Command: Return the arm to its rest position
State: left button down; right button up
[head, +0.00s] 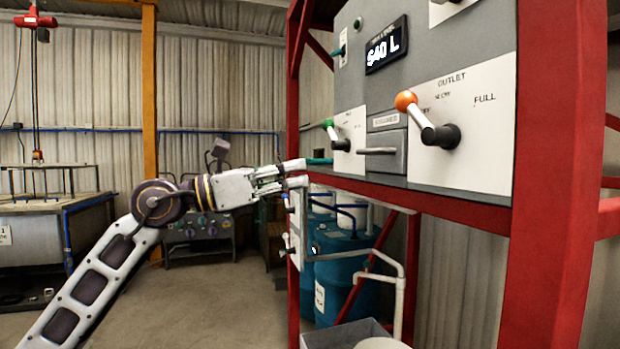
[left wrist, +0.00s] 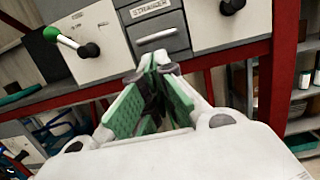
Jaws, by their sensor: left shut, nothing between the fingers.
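My left arm comes in from the left in the head view, and my left gripper (head: 298,172) is at the red frame's left edge, in front of the panel. The gripper is shut and empty. In the left wrist view its green-padded fingers (left wrist: 157,68) meet at the tips, below the strainer drawer (left wrist: 161,36). The fingers appear apart from the drawer, though the exact gap is hard to judge. My right gripper is not in view.
Blue drums (head: 340,270) stand below. A tank (head: 55,235) stands far left. The concrete floor (head: 215,300) between is clear.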

pick_arm(q)
jog(key=shift+s+a+f, duration=0.1)
jog(key=shift+a, duration=0.4)
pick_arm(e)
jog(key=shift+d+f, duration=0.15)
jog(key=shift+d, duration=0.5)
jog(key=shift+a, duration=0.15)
